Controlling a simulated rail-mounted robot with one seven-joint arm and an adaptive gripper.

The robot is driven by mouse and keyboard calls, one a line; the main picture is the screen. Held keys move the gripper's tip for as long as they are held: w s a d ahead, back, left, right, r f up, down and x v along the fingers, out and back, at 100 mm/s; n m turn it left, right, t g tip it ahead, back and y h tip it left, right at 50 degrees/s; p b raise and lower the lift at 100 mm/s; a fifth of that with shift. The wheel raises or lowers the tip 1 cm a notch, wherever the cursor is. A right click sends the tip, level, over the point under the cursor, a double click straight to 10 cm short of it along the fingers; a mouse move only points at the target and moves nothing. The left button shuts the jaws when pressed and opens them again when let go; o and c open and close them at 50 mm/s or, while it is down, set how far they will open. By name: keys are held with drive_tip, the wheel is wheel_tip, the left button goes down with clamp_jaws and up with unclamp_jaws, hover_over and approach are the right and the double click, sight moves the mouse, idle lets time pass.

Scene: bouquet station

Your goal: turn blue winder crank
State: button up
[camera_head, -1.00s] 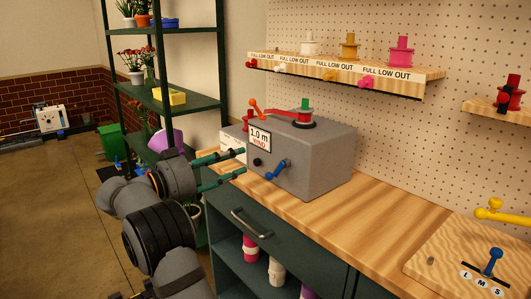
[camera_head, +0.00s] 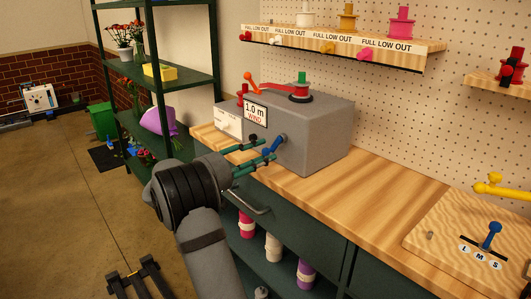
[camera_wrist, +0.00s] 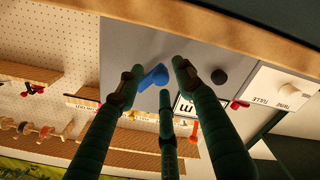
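The winder (camera_head: 320,130) is a grey box on the wooden bench, with a "1.0 m WIND" sign on its front. Its blue crank (camera_head: 273,146) sticks out of the front face, tilted. My gripper (camera_head: 262,153) has green fingers pointing at the front face, with the tips right beside the crank. In the wrist view, the blue crank (camera_wrist: 154,77) shows between the spread fingers of my gripper (camera_wrist: 156,78), closer to the left one. The fingers are apart and hold nothing. I cannot tell whether a finger touches the crank.
A dark knob (camera_wrist: 220,76) sits on the winder face near the right finger. A drawer handle (camera_head: 250,203) lies below the gripper. The bench (camera_head: 375,190) is clear right of the winder.

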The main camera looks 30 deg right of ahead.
drive_tip(key=shift+x, duration=1.15)
drive_tip(key=shift+c, duration=1.1)
clamp_jaws()
drive_tip(key=shift+o, duration=1.1)
unclamp_jaws()
drive_tip(key=shift+a, duration=0.1)
drive_tip(key=v, duration=1.2)
drive_tip(key=shift+d, duration=0.2)
